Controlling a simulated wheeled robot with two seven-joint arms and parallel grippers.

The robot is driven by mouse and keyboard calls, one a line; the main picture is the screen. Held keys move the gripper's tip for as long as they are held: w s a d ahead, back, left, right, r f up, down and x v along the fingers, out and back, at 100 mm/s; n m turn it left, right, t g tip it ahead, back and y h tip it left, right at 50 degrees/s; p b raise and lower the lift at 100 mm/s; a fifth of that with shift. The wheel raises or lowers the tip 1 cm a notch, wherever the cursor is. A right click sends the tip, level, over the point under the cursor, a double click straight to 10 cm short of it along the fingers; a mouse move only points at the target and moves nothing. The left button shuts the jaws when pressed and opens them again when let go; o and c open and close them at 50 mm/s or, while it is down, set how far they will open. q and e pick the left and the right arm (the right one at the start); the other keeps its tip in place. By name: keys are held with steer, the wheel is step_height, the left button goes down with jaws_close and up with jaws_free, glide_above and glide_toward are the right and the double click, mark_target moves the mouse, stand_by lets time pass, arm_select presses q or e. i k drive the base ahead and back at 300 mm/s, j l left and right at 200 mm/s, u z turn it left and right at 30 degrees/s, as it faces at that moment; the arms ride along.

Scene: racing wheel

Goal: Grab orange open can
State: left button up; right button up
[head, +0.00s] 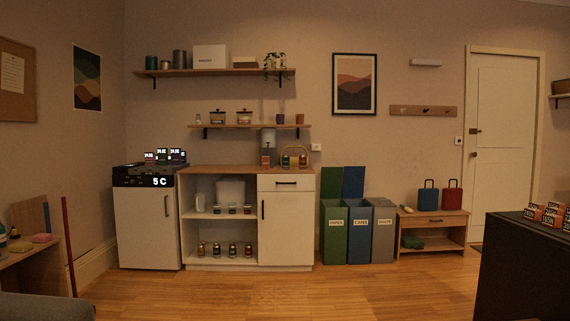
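No orange open can can be made out for certain from here. Several more small containers (216,249) stand on the cabinet's lowest shelf, one with an orange-brown look. Whether any is open cannot be seen. Neither of my grippers is in view.
A white fridge (148,228) stands left of the cabinet. Green, blue and grey bins (358,238) stand right of it, beside a low bench (433,219). A dark unit (522,268) is at right, a wooden table (36,250) at left. The wooden floor (270,292) between is clear.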

mark_target(303, 158)
steer(key=z, duration=0.2)
steer(key=i, duration=4.05)
steer(key=l+z, duration=0.05)
steer(key=l, duration=0.15)
